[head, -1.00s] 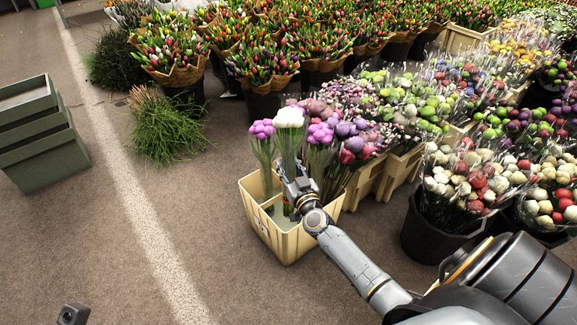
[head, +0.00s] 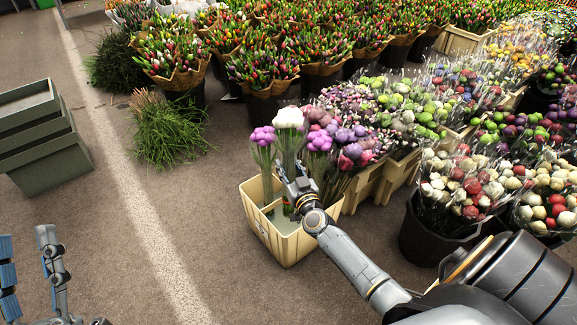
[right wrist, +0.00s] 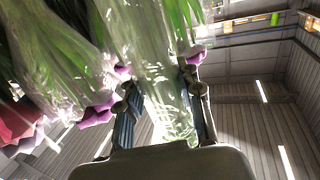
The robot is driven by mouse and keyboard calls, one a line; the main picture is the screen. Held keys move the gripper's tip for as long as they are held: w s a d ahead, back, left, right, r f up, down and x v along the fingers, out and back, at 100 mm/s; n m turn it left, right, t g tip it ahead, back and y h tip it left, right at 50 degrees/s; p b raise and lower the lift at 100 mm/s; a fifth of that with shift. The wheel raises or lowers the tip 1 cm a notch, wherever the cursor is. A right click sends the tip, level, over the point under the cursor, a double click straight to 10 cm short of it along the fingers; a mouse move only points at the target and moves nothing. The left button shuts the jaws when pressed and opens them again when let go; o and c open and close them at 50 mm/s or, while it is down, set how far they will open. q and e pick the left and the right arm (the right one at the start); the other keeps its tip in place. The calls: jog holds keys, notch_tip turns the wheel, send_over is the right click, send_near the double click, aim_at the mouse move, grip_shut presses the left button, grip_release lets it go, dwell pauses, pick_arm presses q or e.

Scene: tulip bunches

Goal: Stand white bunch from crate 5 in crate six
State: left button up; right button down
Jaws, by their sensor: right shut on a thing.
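The white bunch (head: 289,118) stands upright at the near cream crate (head: 285,248), its stems reaching down inside the rim. My right gripper (head: 291,190) is shut around its wrapped stems. The right wrist view shows the clear-wrapped stems (right wrist: 160,75) between the two fingers. A purple bunch (head: 262,136) stands just left of it in the same crate, and another purple bunch (head: 320,138) is close on its right. My left gripper (head: 30,262) is at the lower left, fingers apart and empty. I cannot read any crate number.
More cream crates (head: 363,188) with mixed bunches run back to the right. A black bucket (head: 425,235) of red and white flowers stands right of my right arm. Stacked green crates (head: 45,150) stand at the left. The floor between is clear.

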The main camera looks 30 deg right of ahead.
aim_at(291, 158)
jog(key=shift+r+p, duration=0.7)
jog(key=shift+r, duration=0.1)
pick_arm(q)
jog(key=w+f+g+y+p, duration=0.25)
jog(key=f+g, duration=0.55)
jog(key=f, duration=0.4)
pick_arm(e)
jog(key=shift+r+b, duration=0.5)
jog(key=shift+r, duration=0.15)
jog(key=shift+r+p, duration=0.6)
jog(key=shift+p, duration=0.05)
pick_arm(q)
jog(key=s+a+f+g+y, duration=0.1)
jog(key=s+a+f+g, duration=0.1)
jog(key=f, duration=0.3)
jog(key=s+a+f+g+y+p, duration=0.1)
jog(key=s+f+g, duration=0.1)
jog(key=f+g, duration=0.2)
jog(key=shift+s+a+f+n+g, duration=0.3)
jog(key=shift+s+a+f+g, duration=0.1)
jog(key=shift+f, duration=0.1)
pick_arm(e)
jog(key=shift+r, duration=0.55)
